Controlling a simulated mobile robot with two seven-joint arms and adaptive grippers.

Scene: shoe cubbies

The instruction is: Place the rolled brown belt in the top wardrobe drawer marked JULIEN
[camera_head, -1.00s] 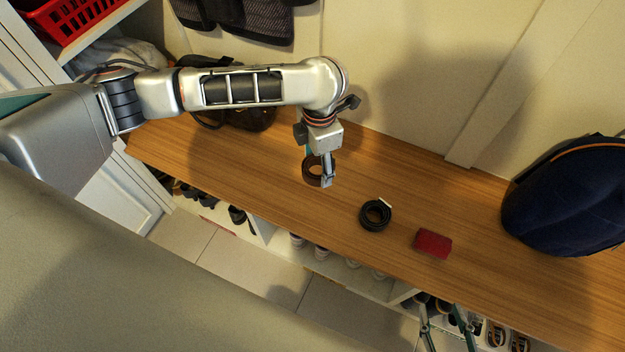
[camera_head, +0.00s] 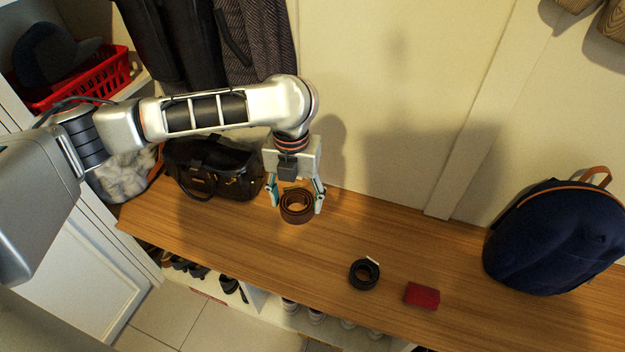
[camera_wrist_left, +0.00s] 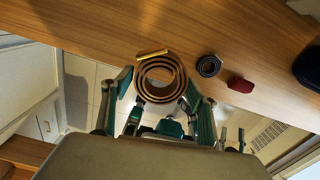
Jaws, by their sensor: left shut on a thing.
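The rolled brown belt (camera_head: 297,212) is a coil held between the fingertips of my left gripper (camera_head: 297,200), which is shut on it. It appears lifted above the wooden bench. In the left wrist view the belt (camera_wrist_left: 160,96) shows as an open spiral with a gold-coloured buckle, between the green-sided fingers (camera_wrist_left: 157,98). My right gripper (camera_wrist_left: 232,138) shows small in the left wrist view, its fingers apart and empty; it is outside the head view. No drawer marked JULIEN can be made out.
A dark handbag (camera_head: 215,170) stands left of my gripper. A red basket (camera_head: 95,78) is on a shelf upper left; dark coats (camera_head: 205,45) hang behind.

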